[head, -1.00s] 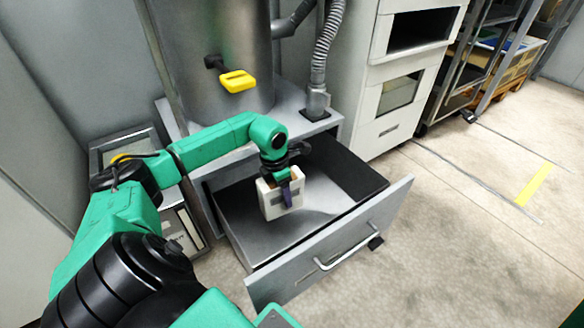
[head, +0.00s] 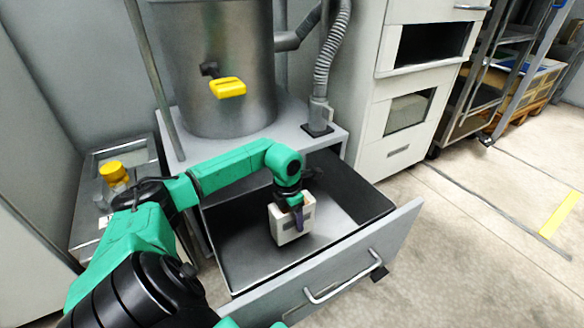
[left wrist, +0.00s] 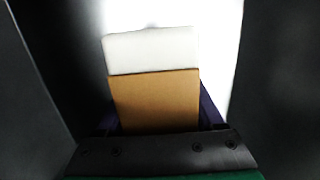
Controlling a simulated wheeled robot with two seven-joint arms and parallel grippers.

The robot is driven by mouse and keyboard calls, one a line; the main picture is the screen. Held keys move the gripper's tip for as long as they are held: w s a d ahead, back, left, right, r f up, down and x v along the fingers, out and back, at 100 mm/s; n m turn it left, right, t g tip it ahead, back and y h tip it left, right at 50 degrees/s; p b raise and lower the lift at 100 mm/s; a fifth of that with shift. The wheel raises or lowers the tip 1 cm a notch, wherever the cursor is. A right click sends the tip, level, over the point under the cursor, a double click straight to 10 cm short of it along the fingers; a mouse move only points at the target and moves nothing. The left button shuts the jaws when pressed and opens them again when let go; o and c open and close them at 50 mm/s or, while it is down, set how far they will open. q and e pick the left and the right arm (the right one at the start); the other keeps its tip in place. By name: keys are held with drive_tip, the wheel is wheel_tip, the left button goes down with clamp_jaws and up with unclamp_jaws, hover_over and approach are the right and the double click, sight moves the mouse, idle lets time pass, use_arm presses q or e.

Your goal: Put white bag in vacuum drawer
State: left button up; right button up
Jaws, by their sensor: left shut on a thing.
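The vacuum drawer (head: 245,250) is a grey drawer pulled open under the steel drum. The bag is inside the drawer's outline, near its middle. I cannot tell whether it touches the drawer floor. My right gripper is not in view.
The drawer front with its handle (head: 345,278) stands out toward me. The steel drum (head: 220,90) with a yellow handle (head: 228,88) and a ribbed hose (head: 325,60) stand above. A white cabinet (head: 398,150) is at right. Open floor lies to the right.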

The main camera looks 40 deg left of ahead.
sight(293, 227)
use_arm(q)
wheel_tip(293, 227, down, 5)
drive_tip(key=b, duration=0.2)
drive_tip(key=shift+b, duration=0.3)
drive_tip(key=shift+r, duration=0.15)
drive_tip(key=shift+c, duration=0.8)
drive_tip(key=o, duration=1.6)
